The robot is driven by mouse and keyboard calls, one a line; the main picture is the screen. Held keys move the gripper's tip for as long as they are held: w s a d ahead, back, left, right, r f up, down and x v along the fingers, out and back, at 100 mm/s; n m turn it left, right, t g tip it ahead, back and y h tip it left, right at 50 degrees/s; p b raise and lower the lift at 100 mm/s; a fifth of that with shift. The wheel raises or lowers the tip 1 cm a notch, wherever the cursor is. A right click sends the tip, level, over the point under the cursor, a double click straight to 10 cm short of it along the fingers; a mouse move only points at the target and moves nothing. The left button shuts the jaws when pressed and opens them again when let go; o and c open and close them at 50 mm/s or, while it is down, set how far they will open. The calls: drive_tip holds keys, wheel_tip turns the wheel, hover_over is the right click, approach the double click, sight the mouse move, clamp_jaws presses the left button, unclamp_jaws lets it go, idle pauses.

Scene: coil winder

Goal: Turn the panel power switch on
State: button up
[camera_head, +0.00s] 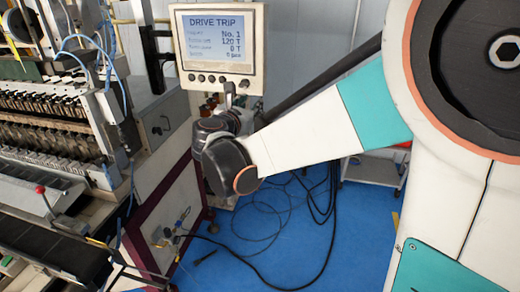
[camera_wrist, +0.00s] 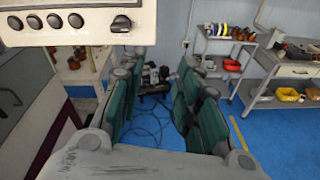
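The control panel (camera_head: 219,47) is a cream box with a lit screen reading "DRIVE TRIP" and a row of controls below it. The power switch, a black rotary knob (camera_wrist: 122,23), is at the right end of several round black buttons in the wrist view. Its grip lies roughly crosswise; its marked position is unreadable. My gripper (camera_wrist: 160,65) is open and empty, with green-padded fingers apart. The knob is above the left finger in the picture, and I see no contact. In the head view, my wrist is just below the panel and hides most of the gripper.
The coil winder (camera_head: 60,125) fills the left side. Black cables (camera_head: 285,225) lie loose on the blue floor (camera_head: 345,240). In the wrist view, a shelf cart (camera_wrist: 228,55) with spools and a bench (camera_wrist: 290,75) with a yellow tray stand at the back right.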

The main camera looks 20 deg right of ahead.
drive_tip(key=s+d+f+m+g+y+b, duration=0.1)
drive_tip(key=s+f+m+g+y+b, duration=0.1)
drive_tip(key=s+f+m, duration=0.2)
drive_tip(key=s+f+m+g+y+b, duration=0.2)
drive_tip(key=s+f+m, duration=0.3)
drive_tip(key=s+m, duration=0.4)
drive_tip(key=shift+s+d+f+y, duration=0.2)
drive_tip(key=shift+s+d+y, duration=0.15)
drive_tip(key=shift+s, duration=0.7)
